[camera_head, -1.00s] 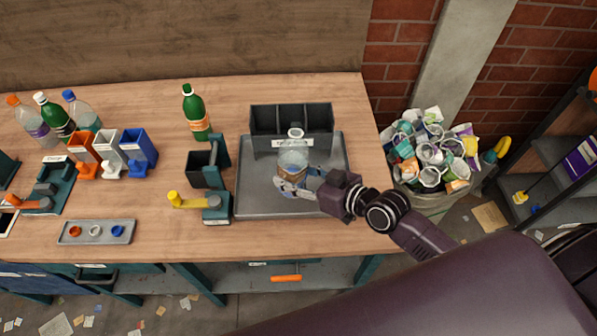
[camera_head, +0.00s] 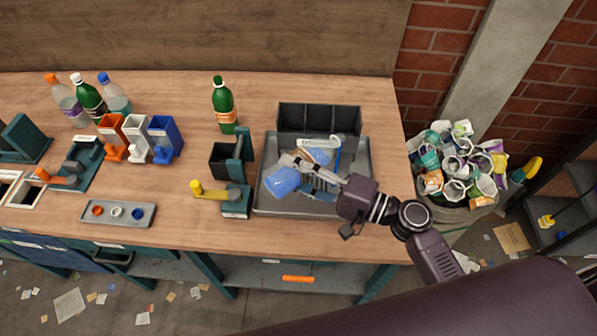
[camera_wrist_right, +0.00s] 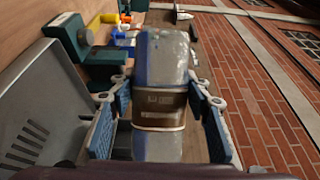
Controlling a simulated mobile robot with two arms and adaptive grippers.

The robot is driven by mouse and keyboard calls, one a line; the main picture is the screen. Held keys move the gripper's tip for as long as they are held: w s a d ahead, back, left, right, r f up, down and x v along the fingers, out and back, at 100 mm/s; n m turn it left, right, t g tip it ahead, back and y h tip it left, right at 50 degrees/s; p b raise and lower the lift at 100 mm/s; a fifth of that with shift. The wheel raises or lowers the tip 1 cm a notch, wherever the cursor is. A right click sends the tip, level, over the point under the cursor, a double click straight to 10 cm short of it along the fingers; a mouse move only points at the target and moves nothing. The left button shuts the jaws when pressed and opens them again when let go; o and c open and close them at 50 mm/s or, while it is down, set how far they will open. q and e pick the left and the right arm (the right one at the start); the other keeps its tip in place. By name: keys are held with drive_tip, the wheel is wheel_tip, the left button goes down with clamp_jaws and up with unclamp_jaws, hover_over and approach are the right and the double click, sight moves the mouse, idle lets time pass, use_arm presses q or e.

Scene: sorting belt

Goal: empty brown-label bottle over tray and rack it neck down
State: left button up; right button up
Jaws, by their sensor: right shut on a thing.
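The brown-label bottle (camera_head: 283,182) is clear with a bluish tint and tilted steeply over the grey tray (camera_head: 268,208). Its base points to the lower left and its neck end to the upper right. A thin bluish streak, apparently liquid, drops from the neck end. My right gripper (camera_head: 306,170) is shut around the bottle and hides part of its middle. In the right wrist view the brown label (camera_wrist_right: 160,105) sits between the two blue finger pads. The black rack (camera_head: 319,120) with three compartments stands at the tray's back edge. My left gripper is not in view.
A green bottle (camera_head: 224,105) stands left of the rack. A teal device with a yellow handle (camera_head: 205,189) is close left of the tray. Several bottles and coloured bins (camera_head: 136,138) stand further left. A full waste bin (camera_head: 458,175) is beyond the table's right edge.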

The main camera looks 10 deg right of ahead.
sight(302, 158)
drive_tip(key=r+m, duration=0.1)
drive_tip(key=r+m+y+b, duration=0.1)
drive_tip(key=m, duration=0.1)
drive_tip(key=shift+w+d+t, duration=0.2)
drive_tip(key=shift+d+t, duration=0.1)
drive_tip(key=shift+d, duration=0.05)
drive_tip(key=r+m+t, duration=0.1)
drive_tip(key=m, duration=0.1)
drive_tip(key=d+r+m+t, duration=0.1)
drive_tip(key=m, duration=0.1)
drive_tip(key=w+r+m+t, duration=0.1)
drive_tip(key=r+m, duration=0.1)
drive_tip(key=shift+d+m, duration=0.25)
drive_tip(key=shift+m, duration=0.15)
drive_tip(key=d+m+t, duration=0.1)
drive_tip(key=m, duration=0.2)
drive_tip(key=w+d+r+m+t+h, duration=0.1)
drive_tip(key=m, duration=0.2)
drive_tip(key=w+d+m+t+h+p, duration=0.1)
drive_tip(key=m, duration=0.2)
drive_tip(key=shift+d+r+t, duration=0.3)
drive_tip(key=shift+d+r, duration=0.1)
drive_tip(key=m, duration=0.1)
drive_tip(key=m+h, duration=0.1)
drive_tip(key=d+m+t+h+p, duration=0.1)
drive_tip(key=shift+w+r, duration=0.25)
drive_tip(key=shift+d+m, duration=0.1)
drive_tip(key=shift+m, duration=0.2)
drive_tip(key=shift+w+f, duration=0.1)
